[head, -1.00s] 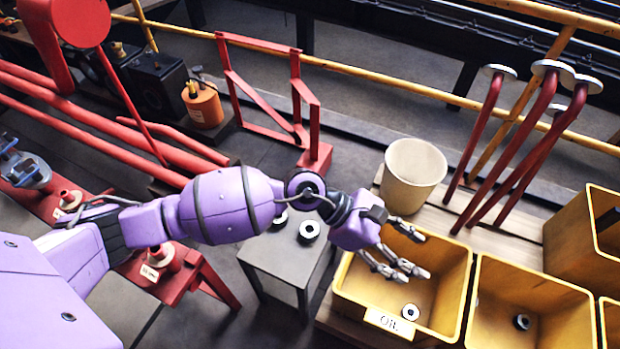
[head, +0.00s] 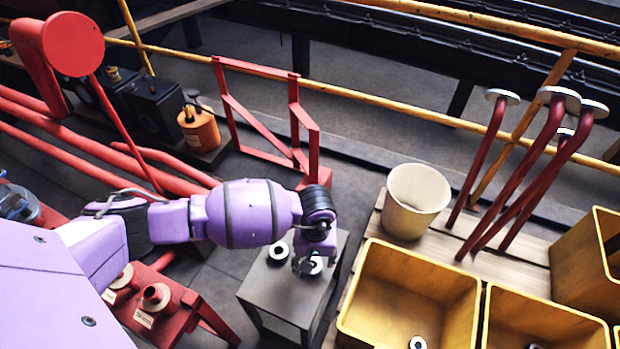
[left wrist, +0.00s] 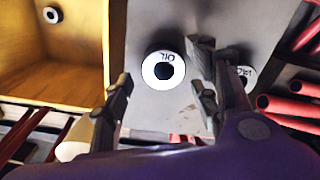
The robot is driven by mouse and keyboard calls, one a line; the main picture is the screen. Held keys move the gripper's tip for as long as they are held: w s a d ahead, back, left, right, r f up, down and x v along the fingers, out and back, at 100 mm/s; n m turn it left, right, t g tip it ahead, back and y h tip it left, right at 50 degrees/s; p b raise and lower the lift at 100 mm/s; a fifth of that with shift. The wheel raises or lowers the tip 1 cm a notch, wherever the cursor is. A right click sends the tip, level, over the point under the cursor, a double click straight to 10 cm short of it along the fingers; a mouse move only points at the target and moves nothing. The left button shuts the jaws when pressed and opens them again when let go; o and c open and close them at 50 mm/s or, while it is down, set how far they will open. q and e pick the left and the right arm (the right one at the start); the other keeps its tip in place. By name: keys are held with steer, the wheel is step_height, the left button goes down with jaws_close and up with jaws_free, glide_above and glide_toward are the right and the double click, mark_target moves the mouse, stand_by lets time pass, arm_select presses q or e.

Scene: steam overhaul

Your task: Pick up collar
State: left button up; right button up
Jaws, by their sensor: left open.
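Two white ring-shaped collars with dark centres lie on the small grey table. One collar (head: 278,250) is at the table's left in the head view. The other collar (head: 315,266) is partly hidden by my left gripper (head: 306,262), just above it. In the left wrist view, one collar (left wrist: 163,70), with lettering that seems to read OIL, lies between the open fingers of the left gripper (left wrist: 160,85). The second collar (left wrist: 243,75) is partly covered by a finger. The gripper is open and empty. My right gripper is out of view.
The grey table (head: 280,285) stands beside a yellow bin (head: 400,290) that holds a ring (head: 417,343). A cream bucket (head: 415,200) and red rods with white discs (head: 520,170) stand behind on a pallet. A red bench (head: 185,300) is at left.

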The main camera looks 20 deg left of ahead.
arm_select(q)
step_height(320, 180, down, 2)
steer(key=shift+f, duration=0.1)
jaws_close()
steer(key=shift+w, duration=0.1)
steer(key=shift+r, duration=0.2)
